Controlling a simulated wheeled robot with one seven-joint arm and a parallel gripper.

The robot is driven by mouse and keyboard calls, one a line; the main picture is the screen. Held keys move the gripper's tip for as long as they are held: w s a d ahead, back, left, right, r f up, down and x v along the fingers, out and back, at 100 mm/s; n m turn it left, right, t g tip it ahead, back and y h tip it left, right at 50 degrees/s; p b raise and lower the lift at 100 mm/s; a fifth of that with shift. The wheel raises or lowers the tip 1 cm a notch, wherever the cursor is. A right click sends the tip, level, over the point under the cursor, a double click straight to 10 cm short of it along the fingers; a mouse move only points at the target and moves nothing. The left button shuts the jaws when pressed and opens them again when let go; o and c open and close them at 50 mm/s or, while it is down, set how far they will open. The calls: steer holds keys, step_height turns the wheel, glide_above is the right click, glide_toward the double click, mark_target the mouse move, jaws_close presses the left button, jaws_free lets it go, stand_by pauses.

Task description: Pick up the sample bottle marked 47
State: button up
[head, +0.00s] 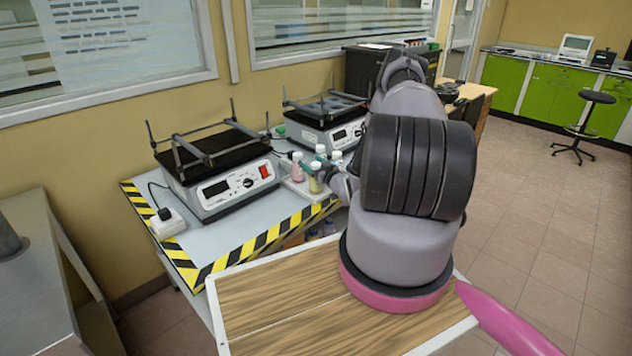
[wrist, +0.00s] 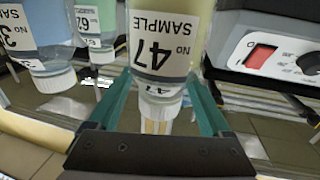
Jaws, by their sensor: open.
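The sample bottle marked 47 (wrist: 165,40) has a pale yellow body and a white cap, and looks upside down in the wrist view. My gripper (wrist: 158,82) is open, with one green finger on each side of the bottle's cap end. I cannot tell whether either finger touches it. In the head view a yellowish bottle (head: 316,184), apparently the same one, stands at the front of the small bottle group. My gripper is beside it there, partly hidden by my arm.
A blue bottle (wrist: 38,45) and a green bottle (wrist: 95,30) stand to the left in the wrist view. A shaker with a red switch (head: 225,180) stands left of the bottles, and a second shaker (head: 325,120) behind them. Yellow-black tape (head: 265,238) edges the bench.

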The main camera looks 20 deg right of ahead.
steer(key=shift+w, duration=0.3)
jaws_close()
stand_by(1.2)
